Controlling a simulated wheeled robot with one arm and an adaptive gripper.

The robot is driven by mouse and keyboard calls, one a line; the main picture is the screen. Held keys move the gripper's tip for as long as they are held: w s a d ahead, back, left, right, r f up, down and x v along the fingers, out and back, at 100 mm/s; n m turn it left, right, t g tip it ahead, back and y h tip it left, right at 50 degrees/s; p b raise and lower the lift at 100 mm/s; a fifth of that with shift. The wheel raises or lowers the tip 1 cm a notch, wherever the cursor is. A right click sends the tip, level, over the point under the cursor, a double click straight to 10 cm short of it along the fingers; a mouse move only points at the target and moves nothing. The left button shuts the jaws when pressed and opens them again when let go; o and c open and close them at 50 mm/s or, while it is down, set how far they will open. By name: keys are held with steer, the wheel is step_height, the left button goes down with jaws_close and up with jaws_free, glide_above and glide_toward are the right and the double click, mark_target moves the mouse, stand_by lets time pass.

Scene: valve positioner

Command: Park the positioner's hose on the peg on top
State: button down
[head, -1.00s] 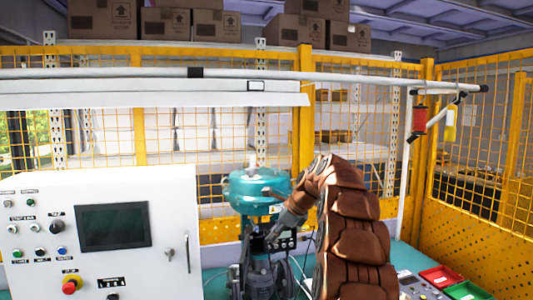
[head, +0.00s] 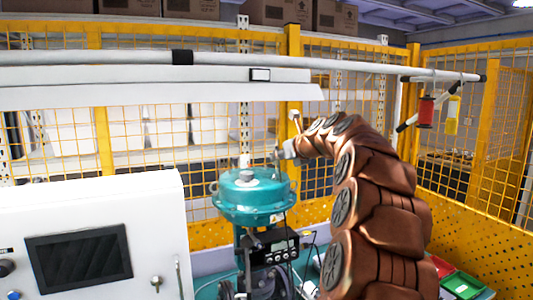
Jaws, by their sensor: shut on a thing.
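The positioner (head: 283,246) is a dark box with a small display, mounted below a round teal actuator (head: 252,197). A short pale peg (head: 244,161) stands upright on top of the actuator. My gripper (head: 280,152) is at the end of my brown arm, just above and right of the actuator's top, to the right of the peg. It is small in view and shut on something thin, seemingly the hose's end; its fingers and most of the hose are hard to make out. I see no contact with the peg.
A white control cabinet (head: 95,235) with a dark screen stands at left. A pale rail (head: 370,73) crosses above, with a red tool (head: 426,112) hanging at right. Red and green bins (head: 462,284) lie at lower right. Yellow mesh fencing stands behind.

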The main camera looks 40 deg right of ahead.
steer(key=shift+w, duration=0.25)
steer(key=shift+f+b, duration=1.15)
steer(key=shift+f, duration=0.3)
steer(key=shift+p, duration=0.65)
steer(key=shift+a+f+p, duration=0.1)
steer(key=shift+p, duration=0.4)
steer(key=shift+f, duration=0.7)
stand_by(1.1)
steer(key=c, duration=1)
jaws_free()
steer(key=shift+s, duration=0.1)
